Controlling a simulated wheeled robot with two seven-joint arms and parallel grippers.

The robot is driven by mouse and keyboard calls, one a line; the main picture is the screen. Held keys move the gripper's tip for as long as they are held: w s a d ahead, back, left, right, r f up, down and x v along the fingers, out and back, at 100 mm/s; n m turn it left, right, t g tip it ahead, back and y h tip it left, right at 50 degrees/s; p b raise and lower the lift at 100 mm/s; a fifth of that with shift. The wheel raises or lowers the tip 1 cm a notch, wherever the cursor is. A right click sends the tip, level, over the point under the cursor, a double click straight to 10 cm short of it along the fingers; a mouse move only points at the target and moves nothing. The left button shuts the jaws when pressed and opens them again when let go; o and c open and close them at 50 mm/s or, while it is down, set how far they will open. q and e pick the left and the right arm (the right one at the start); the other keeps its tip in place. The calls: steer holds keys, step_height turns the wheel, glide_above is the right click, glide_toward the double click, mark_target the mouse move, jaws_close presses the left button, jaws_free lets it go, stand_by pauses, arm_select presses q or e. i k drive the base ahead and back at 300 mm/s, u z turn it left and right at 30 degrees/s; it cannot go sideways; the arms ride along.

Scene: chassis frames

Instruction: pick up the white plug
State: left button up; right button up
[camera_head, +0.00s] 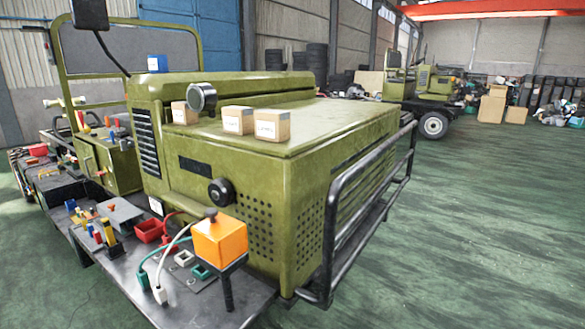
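A white plug (160,295) hangs at the lower end of a white cable (166,257), near the front edge of the dark work surface. The cable curves up toward the orange box (220,241). Neither of my grippers shows in the head view.
A white socket-like block (184,258) and a green one (202,271) lie right of the plug. A red bin (149,231) stands behind. The green vehicle body (290,190) rises at the right, with a black rail (340,230). Green floor (470,240) is clear.

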mark_target(160, 291)
steer(key=k, duration=0.5)
steer(key=z, duration=1.65)
steer(key=i, duration=1.25)
steer(key=u, duration=2.25)
